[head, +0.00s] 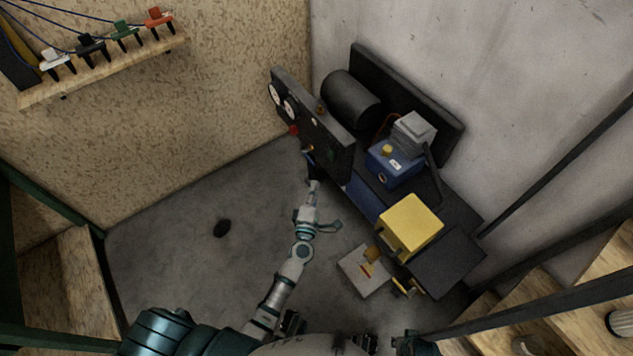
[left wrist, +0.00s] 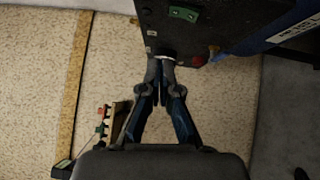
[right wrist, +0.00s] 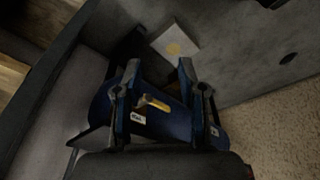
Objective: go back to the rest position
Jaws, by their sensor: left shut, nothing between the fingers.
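My left gripper (head: 312,174) reaches up from the bottom of the head view. Its tips are near the lower edge of an upright black panel (head: 318,125). In the left wrist view the gripper (left wrist: 161,92) is shut, its tips together close to the edge of the same panel (left wrist: 160,18); whether they touch it I cannot tell. In the right wrist view my right gripper (right wrist: 159,72) has its fingers spread apart. A blue body with a yellow lever (right wrist: 155,103) shows between and behind them; no grip on it is visible. I cannot clearly make out the right gripper in the head view.
A dark machine with a blue box (head: 394,163) and a yellow box (head: 410,226) stands along the wall at right. A pale plate (head: 363,270) lies on the floor beside it. A wooden shelf (head: 110,70) with coloured clamps hangs at upper left. The floor at left is mostly clear.

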